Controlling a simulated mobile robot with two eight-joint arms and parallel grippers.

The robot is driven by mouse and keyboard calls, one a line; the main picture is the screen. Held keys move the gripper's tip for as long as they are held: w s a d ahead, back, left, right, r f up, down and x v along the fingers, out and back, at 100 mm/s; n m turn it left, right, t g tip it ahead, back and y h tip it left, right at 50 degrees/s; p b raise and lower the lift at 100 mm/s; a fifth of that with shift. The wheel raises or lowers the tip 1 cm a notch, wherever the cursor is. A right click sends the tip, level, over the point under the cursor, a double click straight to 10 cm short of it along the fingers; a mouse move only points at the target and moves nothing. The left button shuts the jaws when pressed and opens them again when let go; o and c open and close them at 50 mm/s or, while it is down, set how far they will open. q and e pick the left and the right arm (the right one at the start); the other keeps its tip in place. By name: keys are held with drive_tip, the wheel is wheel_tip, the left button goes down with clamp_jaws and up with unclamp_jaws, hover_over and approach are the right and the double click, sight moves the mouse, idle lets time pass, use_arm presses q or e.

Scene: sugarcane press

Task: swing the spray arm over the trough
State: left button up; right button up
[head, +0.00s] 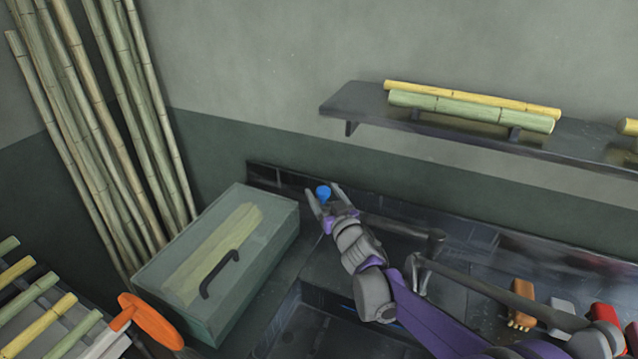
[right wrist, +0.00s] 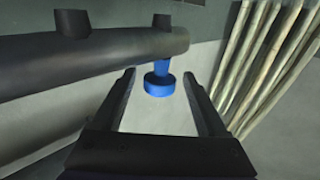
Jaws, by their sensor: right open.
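The spray arm is a dark pipe (head: 395,227) with a blue nozzle (head: 323,193) at its left end, above the back counter. In the right wrist view the pipe (right wrist: 90,57) comes in from the left and the nozzle (right wrist: 158,85) hangs below its tip. My right gripper (head: 324,196) is open, with the nozzle showing between its fingertips; the wrist view (right wrist: 160,76) shows gaps on both sides and no clear contact. The dark trough (head: 325,328) is at bottom centre, partly hidden by my right arm. My left gripper is not in view.
A green lidded box (head: 262,262) with a dark handle stands left of the trough. Tall canes (head: 125,120) lean in the corner. A wall shelf (head: 350,100) holds cane pieces. A dark bar (head: 490,289) and several small brushes or blocks (head: 522,302) are at right.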

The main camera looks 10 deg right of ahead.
drive_tip(key=shift+w+a+p, duration=0.15)
drive_tip(key=shift+w, duration=0.8)
drive_tip(key=shift+w+a+p, duration=0.15)
drive_tip(key=shift+w, duration=0.75)
clamp_jaws()
